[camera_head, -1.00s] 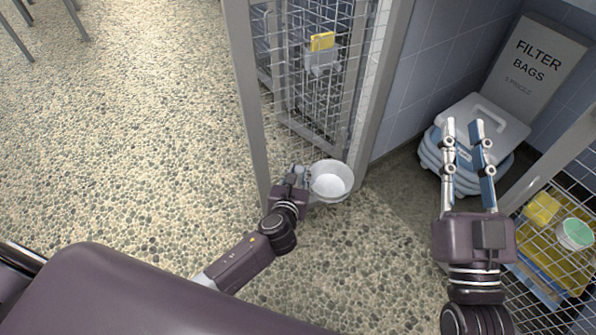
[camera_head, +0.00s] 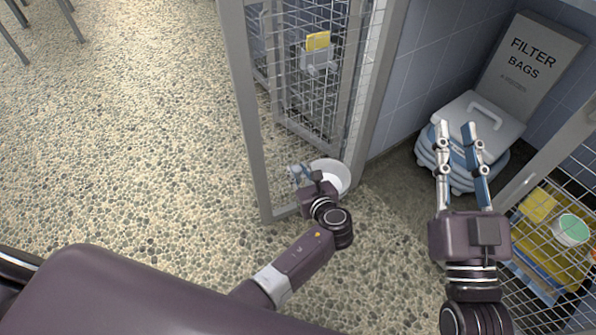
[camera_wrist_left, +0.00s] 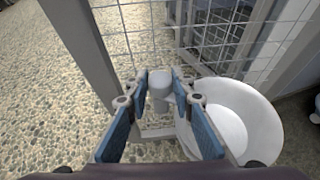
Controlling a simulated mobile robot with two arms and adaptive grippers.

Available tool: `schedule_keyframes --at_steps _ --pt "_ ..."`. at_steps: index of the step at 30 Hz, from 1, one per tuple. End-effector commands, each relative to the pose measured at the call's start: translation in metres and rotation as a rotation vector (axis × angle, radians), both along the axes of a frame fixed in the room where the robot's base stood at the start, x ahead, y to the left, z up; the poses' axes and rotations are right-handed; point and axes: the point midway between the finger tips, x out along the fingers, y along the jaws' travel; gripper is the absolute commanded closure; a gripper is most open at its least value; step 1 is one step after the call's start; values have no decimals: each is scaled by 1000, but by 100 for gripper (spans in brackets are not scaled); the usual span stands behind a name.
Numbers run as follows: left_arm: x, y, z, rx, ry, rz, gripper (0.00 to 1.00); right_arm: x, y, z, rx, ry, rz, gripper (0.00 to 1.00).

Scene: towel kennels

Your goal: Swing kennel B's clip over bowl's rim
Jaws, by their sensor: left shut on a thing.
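The white bowl (camera_head: 338,174) sits low at the foot of the kennel's wire mesh gate, partly hidden behind my left wrist in the head view. It shows more fully in the left wrist view (camera_wrist_left: 243,113), right of the fingers. A pale grey clip (camera_wrist_left: 160,84) stands beside the bowl's left rim, between my left fingertips. My left gripper (camera_head: 302,173) is shut on this clip. I cannot tell whether the clip touches or overlaps the rim. My right gripper (camera_head: 456,128) is open and empty, raised in front of the stacked tubs.
White and blue tubs (camera_head: 470,125) and a FILTER BAGS box (camera_head: 535,60) stand at right. A wire cage (camera_head: 578,165) holds yellow items.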

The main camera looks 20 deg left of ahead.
Motion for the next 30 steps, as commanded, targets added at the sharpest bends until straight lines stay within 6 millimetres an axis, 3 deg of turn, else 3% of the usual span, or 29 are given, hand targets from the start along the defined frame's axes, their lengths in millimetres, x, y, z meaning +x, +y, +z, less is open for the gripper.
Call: schedule_keyframes --at_steps 10,11,16,25,30 --pt "-1 1 -1 1 2 6 100 2 1 1 -1 -4 2 78" --pt "-1 1 -1 1 2 6 77 2 1 0 -1 -3 2 78" --pt "0 1 -1 1 2 5 60 1 1 -1 -1 0 2 78" --pt "0 0 1 0 0 3 60 -1 1 -3 -5 5 3 78" --pt "0 0 16 -3 -2 4 60 0 0 -2 -3 3 2 78"
